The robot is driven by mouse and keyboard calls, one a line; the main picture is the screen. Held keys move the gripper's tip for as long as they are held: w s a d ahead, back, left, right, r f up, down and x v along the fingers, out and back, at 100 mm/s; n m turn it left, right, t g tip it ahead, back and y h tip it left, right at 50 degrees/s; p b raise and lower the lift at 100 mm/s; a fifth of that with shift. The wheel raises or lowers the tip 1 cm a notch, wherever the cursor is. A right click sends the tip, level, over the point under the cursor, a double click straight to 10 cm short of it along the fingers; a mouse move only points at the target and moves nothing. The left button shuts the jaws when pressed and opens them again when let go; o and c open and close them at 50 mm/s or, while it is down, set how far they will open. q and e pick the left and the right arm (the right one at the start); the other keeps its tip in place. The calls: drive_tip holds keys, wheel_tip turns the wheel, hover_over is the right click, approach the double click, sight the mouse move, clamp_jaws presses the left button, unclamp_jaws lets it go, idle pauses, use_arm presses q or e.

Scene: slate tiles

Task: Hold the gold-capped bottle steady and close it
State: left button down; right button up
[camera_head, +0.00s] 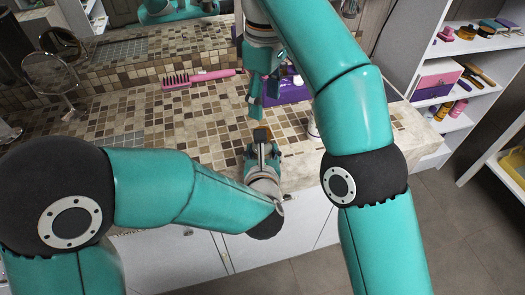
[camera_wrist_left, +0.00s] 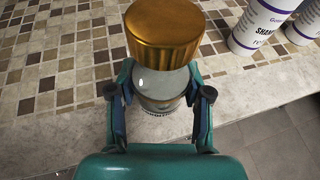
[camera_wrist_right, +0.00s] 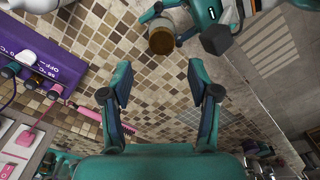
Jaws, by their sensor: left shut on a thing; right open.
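The gold-capped bottle (camera_wrist_left: 160,85) stands upright at the counter's near edge. Its wide gold cap (camera_wrist_left: 165,30) sits at the top of the clear body; I cannot tell how tightly it is seated. My left gripper (camera_wrist_left: 160,100) is shut on the bottle's body, one finger on each side. In the head view the cap (camera_head: 263,134) shows just beyond the left gripper (camera_head: 263,152). My right gripper (camera_head: 254,108) is open and empty, pointing down above and slightly beyond the cap. The right wrist view shows the cap (camera_wrist_right: 161,40) beyond the open right fingers (camera_wrist_right: 158,84).
A pink hairbrush (camera_head: 197,78) and a purple box (camera_head: 283,92) lie farther back on the tiled counter. White shampoo bottles (camera_wrist_left: 262,22) stand right of the bottle in the left wrist view. A round mirror (camera_head: 50,72) stands at left. The tiles left of the bottle are clear.

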drive_tip(key=shift+a+f, duration=0.25)
drive_tip(key=shift+f, duration=0.05)
drive_tip(key=shift+f, duration=0.1)
drive_tip(key=shift+f, duration=3.9)
drive_tip(key=c, duration=1.2)
drive_tip(key=shift+m, duration=0.5)
clamp_jaws()
drive_tip(key=o, duration=1.3)
unclamp_jaws()
drive_tip(key=shift+o, duration=0.2)
